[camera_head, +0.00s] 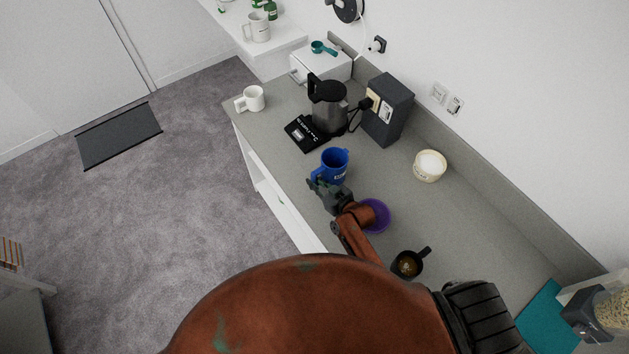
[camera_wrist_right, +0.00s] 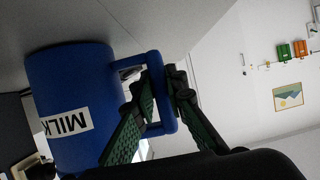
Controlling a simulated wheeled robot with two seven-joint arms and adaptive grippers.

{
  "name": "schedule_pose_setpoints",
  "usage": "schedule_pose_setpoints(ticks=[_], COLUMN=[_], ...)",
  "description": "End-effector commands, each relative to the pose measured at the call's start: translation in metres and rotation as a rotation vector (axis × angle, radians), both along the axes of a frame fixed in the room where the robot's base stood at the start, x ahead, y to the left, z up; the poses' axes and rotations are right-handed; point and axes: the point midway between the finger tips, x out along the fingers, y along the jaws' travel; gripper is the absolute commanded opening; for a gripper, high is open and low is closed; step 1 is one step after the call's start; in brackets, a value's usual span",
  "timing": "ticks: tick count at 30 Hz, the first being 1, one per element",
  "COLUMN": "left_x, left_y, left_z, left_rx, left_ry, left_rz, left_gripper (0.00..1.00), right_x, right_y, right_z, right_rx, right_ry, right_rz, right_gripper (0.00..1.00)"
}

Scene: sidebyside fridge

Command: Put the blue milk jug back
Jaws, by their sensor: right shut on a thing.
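The blue milk jug (camera_head: 334,164) is upright over the grey counter, near its front edge. In the right wrist view the jug (camera_wrist_right: 72,80) fills the left side and shows a white MILK label. My right gripper (camera_head: 322,187) is at the jug's handle. In the right wrist view its green-padded fingers (camera_wrist_right: 158,104) are closed around the handle (camera_wrist_right: 160,62). I cannot tell whether the jug's base touches the counter. My left gripper is not in view.
Close by on the counter (camera_head: 455,225) are a purple bowl (camera_head: 378,215), a dark mug (camera_head: 407,264), a cream tub (camera_head: 430,165), a kettle (camera_head: 328,104), a black scale (camera_head: 304,133), a dark box (camera_head: 388,108) and a white mug (camera_head: 251,98).

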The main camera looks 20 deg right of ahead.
Motion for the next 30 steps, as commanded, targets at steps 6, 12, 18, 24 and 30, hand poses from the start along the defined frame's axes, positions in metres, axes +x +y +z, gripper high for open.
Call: schedule_pose_setpoints(ticks=[6,12,18,24,30], left_x=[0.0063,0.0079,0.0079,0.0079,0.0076], left_y=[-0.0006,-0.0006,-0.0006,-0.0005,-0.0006], left_z=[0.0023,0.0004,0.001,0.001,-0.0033], left_rx=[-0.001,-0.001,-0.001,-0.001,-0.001], left_ry=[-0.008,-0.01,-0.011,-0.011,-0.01], left_rz=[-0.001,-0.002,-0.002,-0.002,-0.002], left_gripper=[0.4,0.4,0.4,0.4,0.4], right_x=[0.0002,-0.0003,-0.0003,-0.0003,-0.0002], right_y=[0.0002,0.0003,0.0003,0.0004,0.0008], right_z=[-0.0011,-0.0051,-0.0041,-0.004,-0.0061], right_rx=[-0.001,0.0,0.0,0.0,0.001], right_ry=[-0.003,0.0,0.0,0.0,-0.001], right_rz=[0.001,0.0,0.0,0.0,0.0], right_gripper=[0.0,0.13,0.26,0.29,0.29])
